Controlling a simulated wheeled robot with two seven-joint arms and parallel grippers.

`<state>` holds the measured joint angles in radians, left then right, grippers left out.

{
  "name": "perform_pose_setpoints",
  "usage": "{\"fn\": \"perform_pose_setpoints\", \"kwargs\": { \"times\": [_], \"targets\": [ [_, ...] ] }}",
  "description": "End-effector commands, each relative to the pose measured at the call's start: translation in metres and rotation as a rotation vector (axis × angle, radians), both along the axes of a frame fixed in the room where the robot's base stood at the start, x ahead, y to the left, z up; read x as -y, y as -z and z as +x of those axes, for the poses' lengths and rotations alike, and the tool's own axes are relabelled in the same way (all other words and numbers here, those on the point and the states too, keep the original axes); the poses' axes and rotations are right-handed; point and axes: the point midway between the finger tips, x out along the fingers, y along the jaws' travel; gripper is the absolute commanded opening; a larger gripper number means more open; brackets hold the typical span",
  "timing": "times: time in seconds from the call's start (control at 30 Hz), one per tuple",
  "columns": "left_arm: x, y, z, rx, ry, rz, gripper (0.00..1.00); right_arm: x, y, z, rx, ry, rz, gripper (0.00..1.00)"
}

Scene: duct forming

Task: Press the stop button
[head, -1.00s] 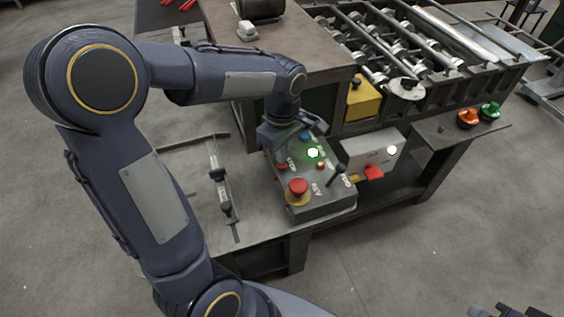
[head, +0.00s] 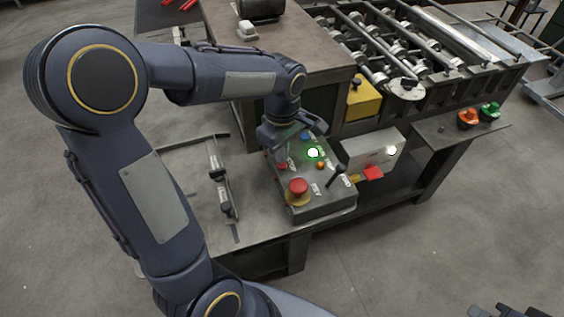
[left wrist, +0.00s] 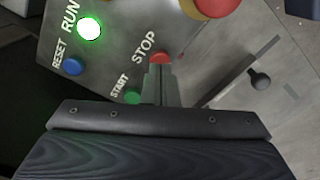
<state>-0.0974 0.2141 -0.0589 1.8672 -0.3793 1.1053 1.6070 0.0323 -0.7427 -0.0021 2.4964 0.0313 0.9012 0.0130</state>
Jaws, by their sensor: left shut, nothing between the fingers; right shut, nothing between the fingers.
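The control box (head: 318,203) stands on the low bench and carries the red stop button, which shows in the left wrist view (left wrist: 160,57) beside the STOP label. In the head view the stop button (head: 282,165) is small and partly covered by my gripper. My left gripper (left wrist: 160,72) is shut and empty, with its fingertips over the near edge of the stop button; I cannot tell whether they touch. The green RUN lamp (left wrist: 89,27) is lit. My right gripper (head: 492,311) barely shows at the bottom right corner.
The green start button (left wrist: 132,96) and blue reset button (left wrist: 73,66) are close to my left fingers. A large red mushroom button (head: 298,186) on a yellow base and a black lever (head: 337,174) are also on the box. The roller machine (head: 400,50) stands behind.

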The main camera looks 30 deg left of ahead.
Motion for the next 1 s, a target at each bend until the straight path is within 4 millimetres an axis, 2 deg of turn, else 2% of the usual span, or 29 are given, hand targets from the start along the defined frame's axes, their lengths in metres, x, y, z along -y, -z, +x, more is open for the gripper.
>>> {"fn": "perform_pose_setpoints", "kwargs": {
  "times": [0.37,1.0],
  "targets": [
    [0.0,0.001,0.0,0.0,0.0,0.0,0.0,0.0,0.001,0.0,0.0,0.0,0.0,0.0],
    [0.0,0.014,0.0,0.0,0.0,0.0,0.0,0.0,0.011,0.0,0.0,0.0,0.0,0.0]
  ]
}}
